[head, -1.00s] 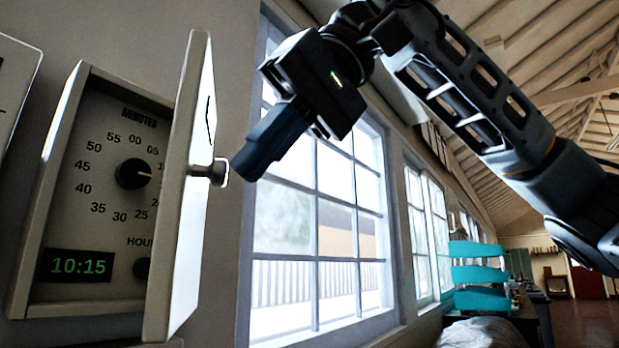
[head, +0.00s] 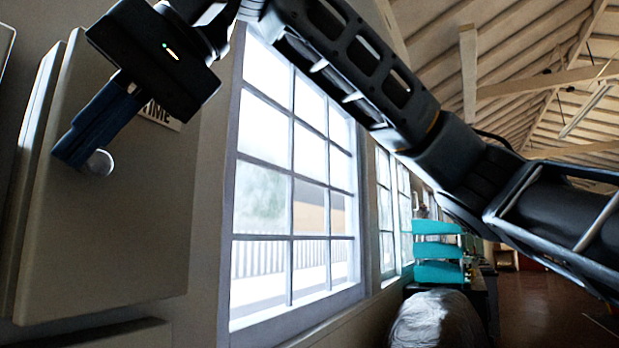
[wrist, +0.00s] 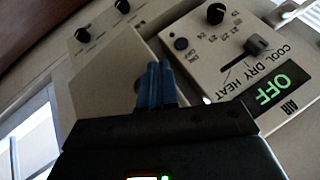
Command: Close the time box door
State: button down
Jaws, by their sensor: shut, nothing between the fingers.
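The time box door (head: 120,235) is a beige panel, seen from its front in the head view at left. It covers the dials and display and lies close to the time box (head: 38,130); I cannot tell whether it is fully flush. A round knob (head: 98,163) is on its face near the left edge. My gripper (head: 72,155) is shut and empty, its blue fingers in front of the door beside the knob. I cannot tell whether they touch. In the wrist view the fingers (wrist: 158,82) overlap the door (wrist: 105,85).
An AIR panel (wrist: 245,65) with a lit OFF display is at right in the wrist view. Another panel with black knobs (wrist: 83,35) is at upper left. In the head view a large window (head: 295,190) is right of the box, with teal shelves (head: 437,250) beyond.

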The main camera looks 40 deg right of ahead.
jog(key=shift+w+a+m+t+h, duration=0.3)
jog(key=shift+w+a+m, duration=0.25)
jog(key=shift+a+m, duration=0.05)
jog(key=shift+s, duration=0.1)
